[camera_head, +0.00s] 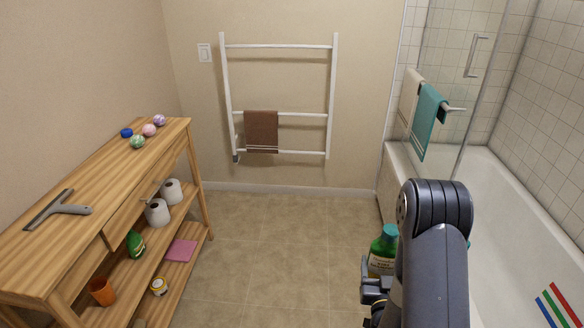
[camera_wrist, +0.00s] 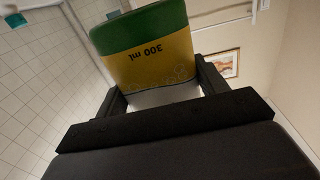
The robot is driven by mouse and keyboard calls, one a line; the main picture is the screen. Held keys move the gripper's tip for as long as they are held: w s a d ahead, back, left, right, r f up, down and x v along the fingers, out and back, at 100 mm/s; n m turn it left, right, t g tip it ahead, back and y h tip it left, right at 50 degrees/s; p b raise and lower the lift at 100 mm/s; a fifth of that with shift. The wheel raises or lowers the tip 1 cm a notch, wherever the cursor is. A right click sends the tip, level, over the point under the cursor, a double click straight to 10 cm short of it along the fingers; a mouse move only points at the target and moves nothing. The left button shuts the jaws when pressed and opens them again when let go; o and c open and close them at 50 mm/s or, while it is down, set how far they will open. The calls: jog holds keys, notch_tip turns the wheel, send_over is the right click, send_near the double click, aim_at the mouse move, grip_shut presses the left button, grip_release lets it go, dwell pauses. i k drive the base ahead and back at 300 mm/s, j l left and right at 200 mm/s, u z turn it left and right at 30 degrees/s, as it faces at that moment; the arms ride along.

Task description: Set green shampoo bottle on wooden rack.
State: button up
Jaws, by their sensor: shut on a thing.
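A green shampoo bottle (camera_head: 384,252) with a teal cap and a yellow label stands upright in my gripper (camera_head: 374,292), in front of the tub. My arm hides part of it in the head view. In the wrist view the bottle (camera_wrist: 145,48) is between the two black fingers of my gripper (camera_wrist: 160,88), and its label reads "300 ml". My gripper is shut on the bottle. The wooden rack (camera_head: 95,200) stands along the left wall, well apart from the bottle, with a top board, a drawer and lower shelves.
The rack top holds a squeegee (camera_head: 58,208) and several coloured balls (camera_head: 137,141); bare wood lies between them. Its shelves hold paper rolls (camera_head: 157,211), another green bottle (camera_head: 135,243), an orange cup (camera_head: 102,291) and a pink cloth (camera_head: 181,250). The tiled floor (camera_head: 285,240) between is clear.

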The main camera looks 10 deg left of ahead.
aim_at(127, 168)
jog(key=i+u, duration=0.15)
jog(key=u, duration=1.05)
jog(key=i+l+u, duration=0.25)
jog(key=i+u, duration=0.15)
jog(key=i+l+u, duration=0.3)
jog(key=u, duration=0.15)
jog(key=i+l+u, duration=0.25)
jog(key=l+u, duration=0.15)
jog(key=l, duration=0.2)
